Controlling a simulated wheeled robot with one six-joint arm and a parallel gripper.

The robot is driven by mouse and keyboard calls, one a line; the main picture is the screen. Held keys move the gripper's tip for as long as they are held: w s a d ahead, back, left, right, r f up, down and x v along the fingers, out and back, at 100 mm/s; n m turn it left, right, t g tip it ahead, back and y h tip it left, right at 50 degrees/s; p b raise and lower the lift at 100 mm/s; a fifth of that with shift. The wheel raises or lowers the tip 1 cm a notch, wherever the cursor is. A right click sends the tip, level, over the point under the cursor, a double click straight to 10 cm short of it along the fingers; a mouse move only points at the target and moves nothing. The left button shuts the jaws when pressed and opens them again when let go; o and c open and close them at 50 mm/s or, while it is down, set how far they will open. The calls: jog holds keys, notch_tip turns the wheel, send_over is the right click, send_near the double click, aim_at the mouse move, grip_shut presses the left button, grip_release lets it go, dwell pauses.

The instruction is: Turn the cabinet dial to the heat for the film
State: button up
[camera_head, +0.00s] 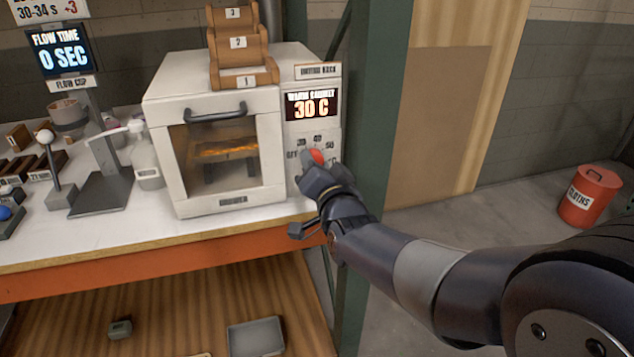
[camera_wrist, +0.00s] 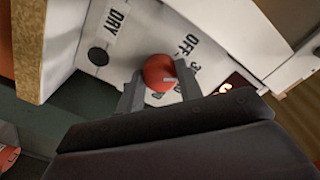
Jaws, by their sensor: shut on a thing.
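The white warm cabinet (camera_head: 215,125) stands on the bench, with a window in its door and a dark handle. Its display (camera_head: 311,105) reads 30 C. The red dial (camera_head: 316,156) is on the panel below the display, ringed by marks that include OFF, 30, 40 and 50. My gripper (camera_head: 316,170) is at the panel and covers part of the dial. In the wrist view the red dial (camera_wrist: 159,73) sits between the two fingers of my gripper (camera_wrist: 160,88), which is shut on it. A pale pointer line shows on the dial, and some marks are hidden.
A stepped wooden rack (camera_head: 240,50) numbered 1 to 3 stands on the cabinet. A green post (camera_head: 372,120) rises close to the right of it. A flow time display (camera_head: 60,50) reads 0 SEC. A red cloths bin (camera_head: 589,195) stands on the floor at right.

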jog(key=m+b, duration=0.3)
jog(key=b, duration=0.1)
jog(key=m+b, duration=0.2)
jog(key=b, duration=0.1)
jog(key=shift+f+m, duration=0.25)
jog(key=shift+m, duration=0.05)
jog(key=m+b, duration=0.2)
jog(key=b, duration=0.1)
jog(key=m+b, duration=0.1)
jog(key=m, duration=0.1)
jog(key=shift+r, duration=0.25)
jog(key=o, duration=1)
jog(key=shift+s+b, duration=0.1)
jog(key=shift+b, duration=0.25)
